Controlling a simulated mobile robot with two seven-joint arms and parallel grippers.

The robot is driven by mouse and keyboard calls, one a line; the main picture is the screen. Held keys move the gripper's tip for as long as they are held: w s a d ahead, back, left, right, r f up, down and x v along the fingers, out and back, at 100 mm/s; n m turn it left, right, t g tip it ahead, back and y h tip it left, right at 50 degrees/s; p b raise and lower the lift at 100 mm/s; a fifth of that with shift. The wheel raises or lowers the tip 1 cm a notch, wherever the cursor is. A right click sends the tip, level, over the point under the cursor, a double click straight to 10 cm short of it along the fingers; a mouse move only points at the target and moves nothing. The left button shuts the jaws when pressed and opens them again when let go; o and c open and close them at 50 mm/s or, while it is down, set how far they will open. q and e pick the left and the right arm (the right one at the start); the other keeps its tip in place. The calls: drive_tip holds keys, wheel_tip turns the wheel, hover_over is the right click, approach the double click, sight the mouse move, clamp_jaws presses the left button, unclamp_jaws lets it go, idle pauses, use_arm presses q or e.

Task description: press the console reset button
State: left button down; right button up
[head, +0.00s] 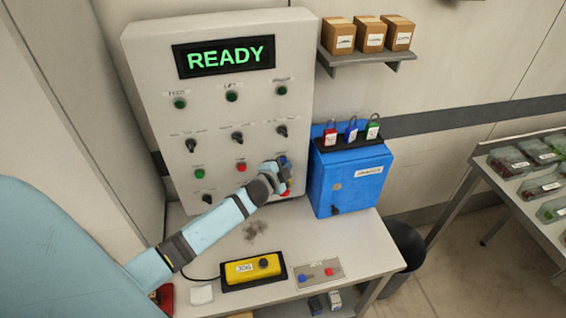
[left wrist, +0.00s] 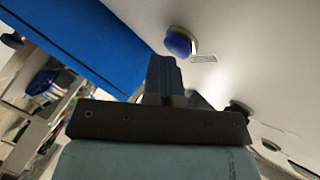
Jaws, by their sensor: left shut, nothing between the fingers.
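The pale console (head: 150,70) stands upright on the table and its screen (head: 224,56) reads READY in green. A blue button on the console (head: 283,160) shows partly behind my left gripper (head: 280,171). In the left wrist view a round blue button (left wrist: 180,43) sits on the panel just past the shut fingers (left wrist: 162,72), beside a small label too small to read. The fingers hold nothing. I cannot tell whether they touch the button. A green button (head: 200,173) and a red button (head: 240,167) are to the left. My right gripper is not in view.
A blue box (head: 345,180) with padlocks on top stands close to the right of my left gripper. A yellow pendant (head: 252,269) and a small plate with a blue and a red knob (head: 318,274) lie on the table (head: 360,240). A shelf (head: 370,60) holds cartons.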

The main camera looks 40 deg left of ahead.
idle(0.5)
use_arm(q)
drive_tip(key=shift+s+d, duration=0.55)
drive_tip(key=shift+s+d+p, duration=0.45)
drive_tip(key=shift+s+d, duration=1.15)
drive_tip(key=shift+d, duration=0.3)
